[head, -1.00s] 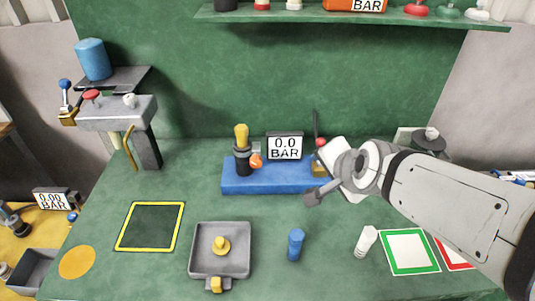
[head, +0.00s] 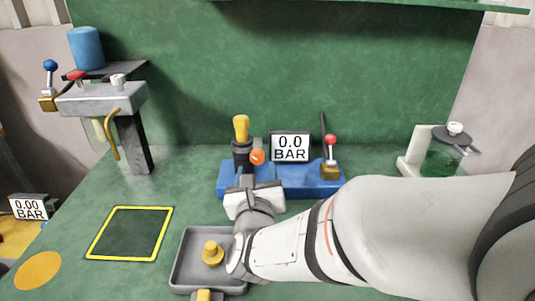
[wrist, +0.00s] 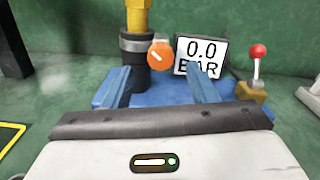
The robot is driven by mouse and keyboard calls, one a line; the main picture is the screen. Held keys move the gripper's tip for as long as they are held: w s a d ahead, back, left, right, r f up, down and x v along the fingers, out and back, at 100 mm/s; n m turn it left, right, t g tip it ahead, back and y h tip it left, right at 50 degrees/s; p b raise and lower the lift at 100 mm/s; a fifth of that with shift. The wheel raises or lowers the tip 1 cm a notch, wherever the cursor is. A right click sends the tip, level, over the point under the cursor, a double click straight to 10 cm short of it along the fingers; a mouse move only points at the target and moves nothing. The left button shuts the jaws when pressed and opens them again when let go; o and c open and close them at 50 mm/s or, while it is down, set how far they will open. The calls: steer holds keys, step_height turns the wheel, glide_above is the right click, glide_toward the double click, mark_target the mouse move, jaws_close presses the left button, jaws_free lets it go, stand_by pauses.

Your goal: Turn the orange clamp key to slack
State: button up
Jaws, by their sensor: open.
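The orange clamp key (head: 257,157) is a small round knob on the right side of the black collar below a yellow-topped cylinder (head: 241,130). It stands on a blue base (head: 305,185). In the wrist view the key (wrist: 160,54) shows a pale slanted mark on its face. My gripper (wrist: 158,88) is open, its two blue fingers spread with nothing between them. The key lies beyond the fingertips, between them in the picture and a little above. In the head view my wrist hides the fingers and part of the base.
A display reading 0.0 BAR (head: 290,147) stands right of the key. A red-knobbed lever (head: 330,150) rises at the base's right end. A grey tray (head: 180,262) with a yellow knobbed piece (head: 212,252) lies in front. The yellow-framed square (head: 130,234) is empty.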

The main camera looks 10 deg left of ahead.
mark_target(257, 160)
steer(key=x, duration=0.5)
steer(key=shift+w+p, duration=0.3)
steer(key=shift+c, duration=0.5)
